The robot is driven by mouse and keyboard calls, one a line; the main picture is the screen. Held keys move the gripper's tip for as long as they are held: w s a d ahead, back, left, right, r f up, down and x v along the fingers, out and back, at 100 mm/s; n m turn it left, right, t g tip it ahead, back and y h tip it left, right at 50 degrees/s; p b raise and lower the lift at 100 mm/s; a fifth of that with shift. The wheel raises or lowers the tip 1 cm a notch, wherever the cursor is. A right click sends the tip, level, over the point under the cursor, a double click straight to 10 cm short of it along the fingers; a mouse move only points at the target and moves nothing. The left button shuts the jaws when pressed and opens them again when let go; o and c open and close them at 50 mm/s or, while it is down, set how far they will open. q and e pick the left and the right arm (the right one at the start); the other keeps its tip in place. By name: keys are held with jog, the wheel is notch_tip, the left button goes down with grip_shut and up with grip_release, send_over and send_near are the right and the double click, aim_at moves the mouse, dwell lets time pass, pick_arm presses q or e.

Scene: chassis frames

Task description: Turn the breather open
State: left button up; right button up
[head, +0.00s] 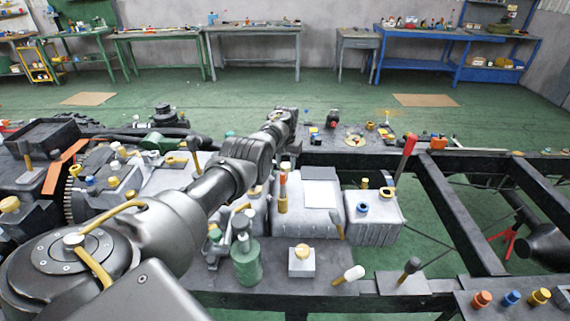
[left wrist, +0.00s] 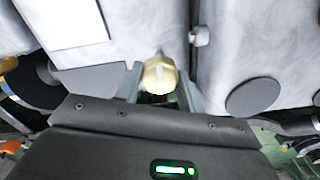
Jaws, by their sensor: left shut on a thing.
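The breather appears to be the small brass-coloured knob (left wrist: 160,76) in the left wrist view, on a grey cast housing (left wrist: 140,20). My left gripper (left wrist: 160,88) has one finger on each side of the knob and is shut on it. The fingers hide its lower part, so I cannot tell how far it is turned. In the head view my left arm reaches across from the lower left, and the left gripper (head: 287,163) points down at the back of the grey housing with a white label (head: 320,193). The knob is hard to make out there. My right gripper is not in view.
A red-handled lever (head: 405,158) stands right of the housings. Dark chassis rails (head: 450,210) run at right. Workbenches line the far wall, with open floor between.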

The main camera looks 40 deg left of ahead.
aim_at(285, 165)
pick_arm(q)
jog(key=shift+r+n, duration=0.1)
jog(key=shift+n, duration=0.5)
jog(key=o, duration=1)
jog(key=shift+c, duration=0.2)
jog(key=shift+r, duration=0.1)
notch_tip(285, 165, up, 11)
jog(key=p, duration=1.1)
jog(key=shift+f, duration=0.2)
